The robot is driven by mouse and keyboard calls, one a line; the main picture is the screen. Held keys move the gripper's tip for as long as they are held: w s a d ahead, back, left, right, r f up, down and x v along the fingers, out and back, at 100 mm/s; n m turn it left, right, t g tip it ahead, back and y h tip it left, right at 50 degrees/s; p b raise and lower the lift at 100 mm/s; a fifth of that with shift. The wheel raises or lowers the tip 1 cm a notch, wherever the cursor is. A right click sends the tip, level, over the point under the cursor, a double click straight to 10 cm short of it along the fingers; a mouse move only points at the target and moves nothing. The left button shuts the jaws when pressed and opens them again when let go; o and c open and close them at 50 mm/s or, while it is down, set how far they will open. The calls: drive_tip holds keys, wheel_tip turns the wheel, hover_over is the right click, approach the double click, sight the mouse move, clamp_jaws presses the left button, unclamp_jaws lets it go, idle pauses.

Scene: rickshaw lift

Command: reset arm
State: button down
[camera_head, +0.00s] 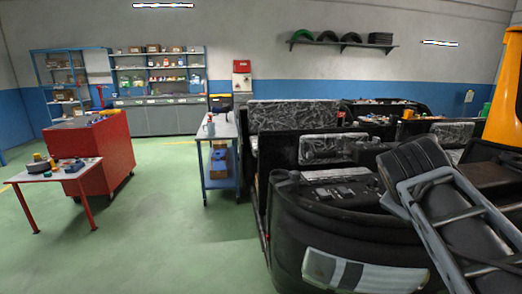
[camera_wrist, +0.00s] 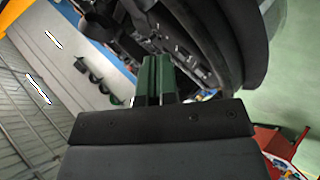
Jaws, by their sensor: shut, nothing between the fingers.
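My gripper (camera_wrist: 157,72) shows in the wrist view as two green fingers close together behind a dark bar. It is shut and holds nothing. It is tilted, so the room appears rolled over. The black rickshaw (camera_head: 345,215) with patterned grey seats fills the right half of the head view. Part of the dark rickshaw body (camera_wrist: 190,40) also shows beyond the fingers in the wrist view. I cannot make out my gripper in the head view.
A red cabinet (camera_head: 108,150) and a small table (camera_head: 60,172) with tools stand at left. A blue-framed workbench (camera_head: 216,150) stands beside the rickshaw. A shelf (camera_head: 343,44) holds tyres on the back wall. The green floor (camera_head: 165,225) between is clear.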

drive_tip(key=s+a+f+m+g+y+p, duration=0.1)
drive_tip(key=s+a+f+m+y+p, duration=0.2)
drive_tip(key=a+f, duration=0.3)
drive_tip(key=s+a+f+m+g+y+p, duration=0.2)
drive_tip(key=a+f+p, duration=0.3)
drive_tip(key=f, duration=0.3)
drive_tip(key=shift+s+a+m+g+y, duration=0.35)
drive_tip(key=shift+s+a+y, duration=0.3)
drive_tip(key=shift+s+y, duration=0.25)
